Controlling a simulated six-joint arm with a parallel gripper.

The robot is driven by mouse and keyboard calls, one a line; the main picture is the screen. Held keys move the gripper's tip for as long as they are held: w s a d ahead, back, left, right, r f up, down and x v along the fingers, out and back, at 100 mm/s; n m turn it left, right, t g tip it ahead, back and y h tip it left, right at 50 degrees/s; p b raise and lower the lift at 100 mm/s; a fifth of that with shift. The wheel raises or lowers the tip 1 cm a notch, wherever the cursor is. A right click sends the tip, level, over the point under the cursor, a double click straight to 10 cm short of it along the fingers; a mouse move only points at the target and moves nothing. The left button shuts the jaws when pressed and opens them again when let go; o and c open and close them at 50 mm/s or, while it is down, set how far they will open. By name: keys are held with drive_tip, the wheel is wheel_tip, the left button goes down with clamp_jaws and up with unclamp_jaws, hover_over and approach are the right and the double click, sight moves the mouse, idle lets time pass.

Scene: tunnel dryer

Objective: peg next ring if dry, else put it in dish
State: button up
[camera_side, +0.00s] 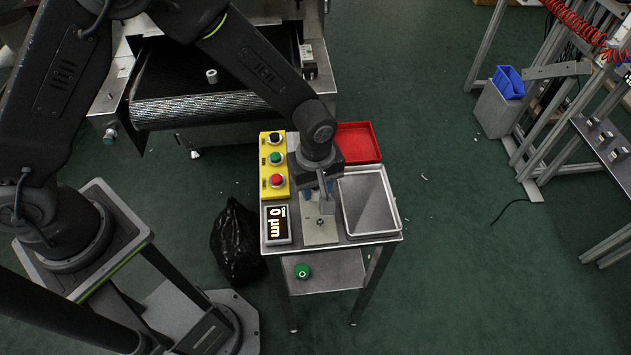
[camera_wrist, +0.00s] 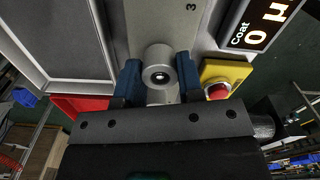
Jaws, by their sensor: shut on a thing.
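My gripper (camera_side: 318,197) is over the plate on the small table. In the wrist view its blue fingers (camera_wrist: 158,84) are shut on a grey ring (camera_wrist: 159,60) with a dark centre hole. The pale metal plate (camera_side: 320,238) lies below, marked with a "3" in the wrist view. A small dark-tipped feature (camera_side: 320,222) shows on the plate; I cannot tell if it is a peg. The Coat display (camera_side: 276,224) reads 0 µm. Another pale ring (camera_side: 211,76) stands on the dryer's dark belt (camera_side: 188,110). A red tray (camera_side: 359,131) and a grey tray (camera_side: 347,212) are at the right.
A yellow box (camera_side: 264,168) with black, green and red buttons stands at the table's left. A green round object (camera_side: 303,271) lies on the lower shelf. A black bag (camera_side: 236,243) is on the floor beside the table. Frames and a bin (camera_side: 500,112) stand farther right.

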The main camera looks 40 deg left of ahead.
drive_tip(key=shift+f, duration=0.3)
drive_tip(key=o, duration=1)
wheel_tip(320, 180, up, 14)
drive_tip(key=shift+f, duration=0.15)
drive_tip(key=s+a+r+m+t, duration=0.2)
drive_tip(key=s+a+r+m, duration=0.1)
drive_tip(key=a+r, duration=0.4)
drive_tip(key=s+a+r+m+t, duration=0.1)
drive_tip(key=s+a+r+m, duration=0.2)
drive_tip(key=s, duration=0.4)
drive_tip(key=s+a+r+m+t, duration=0.2)
drive_tip(key=s+a+r+m, duration=0.2)
drive_tip(key=s+a+m, duration=0.2)
drive_tip(key=shift+s+a+r+t, duration=0.25)
drive_tip(key=shift+s+a+t, duration=0.1)
drive_tip(key=shift+a, duration=0.3)
